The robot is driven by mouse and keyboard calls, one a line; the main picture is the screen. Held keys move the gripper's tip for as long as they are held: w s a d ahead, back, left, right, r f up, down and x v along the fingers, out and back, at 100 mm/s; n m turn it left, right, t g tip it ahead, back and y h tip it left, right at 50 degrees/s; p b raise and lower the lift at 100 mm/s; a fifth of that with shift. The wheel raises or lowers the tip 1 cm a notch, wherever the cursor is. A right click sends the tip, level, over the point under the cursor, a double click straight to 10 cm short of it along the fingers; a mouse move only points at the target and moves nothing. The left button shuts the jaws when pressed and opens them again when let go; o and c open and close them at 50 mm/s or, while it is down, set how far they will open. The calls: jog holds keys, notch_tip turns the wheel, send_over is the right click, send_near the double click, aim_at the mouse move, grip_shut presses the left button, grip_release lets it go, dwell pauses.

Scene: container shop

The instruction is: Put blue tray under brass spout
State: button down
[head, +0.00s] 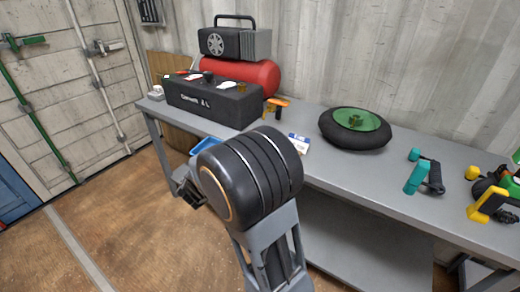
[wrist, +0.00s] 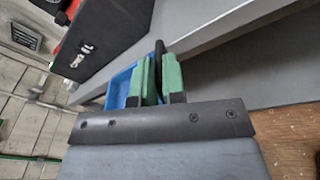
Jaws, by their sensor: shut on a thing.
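The blue tray (head: 207,144) shows in the head view just in front of the bench edge, mostly hidden behind my arm. In the wrist view the blue tray (wrist: 121,86) lies at my fingers. My gripper (wrist: 160,80), with green finger pads, is shut on the tray; the gripped part is mostly hidden by the fingers. A small brass-coloured piece (head: 242,87) stands at the right end of the long black box (head: 205,101); I cannot tell surely whether it is the brass spout. The black box also shows in the wrist view (wrist: 100,40).
The grey bench (head: 305,172) runs along the wall. On it are a red cylinder (head: 255,76), an orange tool (head: 276,106), a small blue-and-white box (head: 299,142), a tyre (head: 350,140) with a green disc and several tools at right. Bare bench top lies between them.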

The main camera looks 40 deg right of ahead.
jog(key=d+b, duration=0.1)
jog(key=d, duration=0.4)
jog(key=d+g+b, duration=0.1)
jog(key=d+b, duration=0.1)
jog(key=d, duration=0.4)
jog(key=d+r+g+b, duration=0.1)
jog(key=d, duration=0.5)
jog(key=shift+s+r+m+h, duration=0.1)
jog(key=shift+s+m+h, duration=0.05)
jog(key=shift+m+h, duration=0.15)
jog(key=shift+w+d, duration=0.2)
jog(key=shift+d, duration=0.4)
jog(key=x, duration=0.3)
jog(key=shift+w+d+r, duration=0.1)
jog(key=shift+d+r, duration=0.05)
jog(key=shift+d, duration=0.25)
jog(key=shift+f+b, duration=0.5)
jog(key=shift+f, duration=0.2)
jog(key=shift+f, duration=0.2)
jog(key=c, duration=1.2)
grip_release()
jog(key=shift+a, duration=0.1)
